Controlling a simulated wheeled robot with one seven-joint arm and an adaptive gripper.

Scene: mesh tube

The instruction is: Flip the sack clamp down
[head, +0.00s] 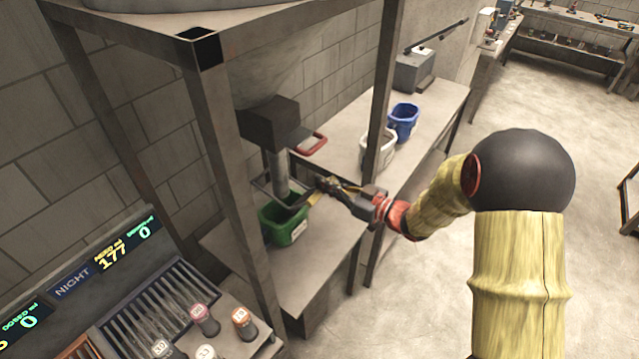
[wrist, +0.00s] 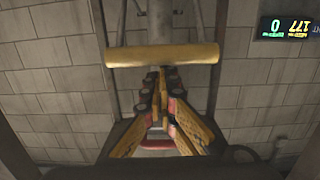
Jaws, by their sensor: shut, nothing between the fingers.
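The sack clamp appears to be a dark metal bar frame around the grey spout (head: 278,168), with a yellow cylindrical grip (head: 316,198). In the wrist view the yellow grip (wrist: 163,54) lies crosswise just past my fingertips. My gripper (head: 325,184) is shut and empty, reaching in from the right beside the grip. In the wrist view my gripper (wrist: 161,72) has its fingertips together at the grip's lower edge; I cannot tell whether they touch it. A green bucket (head: 284,220) stands below the spout, its rim partly hidden by the clamp.
A dark box (head: 268,122) with a red handle (head: 313,144) sits above the spout. Steel frame posts (head: 232,185) stand in front and to the right (head: 380,95). White (head: 379,152) and blue (head: 403,122) buckets stand on the bench behind. A console with bottles is at lower left.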

